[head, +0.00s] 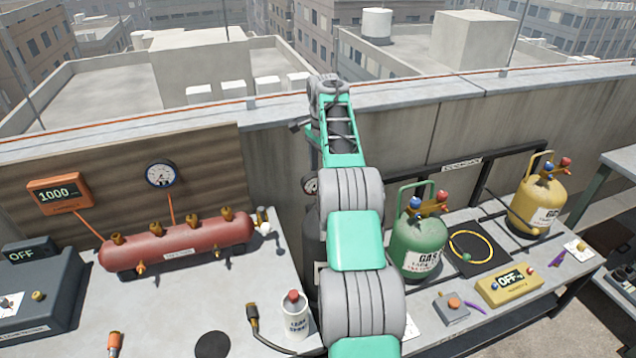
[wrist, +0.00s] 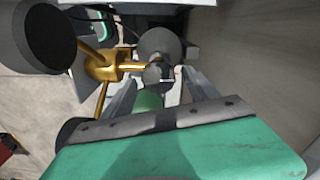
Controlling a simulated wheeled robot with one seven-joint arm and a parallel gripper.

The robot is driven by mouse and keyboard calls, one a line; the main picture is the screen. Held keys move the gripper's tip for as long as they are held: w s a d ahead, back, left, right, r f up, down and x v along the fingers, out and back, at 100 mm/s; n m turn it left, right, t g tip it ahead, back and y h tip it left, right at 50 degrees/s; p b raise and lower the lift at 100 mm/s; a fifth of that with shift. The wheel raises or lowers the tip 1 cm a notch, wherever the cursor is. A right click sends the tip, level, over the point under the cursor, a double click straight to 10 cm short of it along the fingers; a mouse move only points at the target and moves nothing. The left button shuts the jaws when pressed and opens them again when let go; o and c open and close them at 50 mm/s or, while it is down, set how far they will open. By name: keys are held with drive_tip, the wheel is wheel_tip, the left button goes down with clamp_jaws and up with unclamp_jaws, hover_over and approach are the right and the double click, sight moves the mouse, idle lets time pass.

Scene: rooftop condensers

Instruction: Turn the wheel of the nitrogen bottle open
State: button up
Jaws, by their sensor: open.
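In the head view, a dark grey bottle (head: 312,250), which looks like the nitrogen bottle, stands in the gap between the two benches. My arm hides much of it, and a small gauge (head: 310,186) shows near its top. In the wrist view, a brass valve body (wrist: 103,68) has a dark round gauge (wrist: 38,35) at left. Its stem runs right to a grey round part (wrist: 153,74), likely the wheel. My gripper (wrist: 160,88) is open, with one finger on each side of that part. I cannot tell whether they touch it. The head view does not show the fingers clearly.
A red tank (head: 178,243) lies on the left bench. A green gas bottle (head: 418,240) and a yellow one (head: 538,203) stand on the right bench, with a yellow meter (head: 509,285). A concrete parapet (head: 400,135) runs behind, close to my arm.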

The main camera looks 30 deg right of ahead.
drive_tip(key=shift+f, duration=0.3)
drive_tip(key=c, duration=0.3)
drive_tip(key=shift+r, duration=0.1)
drive_tip(key=c, duration=1.1)
drive_tip(key=shift+o, duration=0.2)
drive_tip(key=shift+a, duration=0.2)
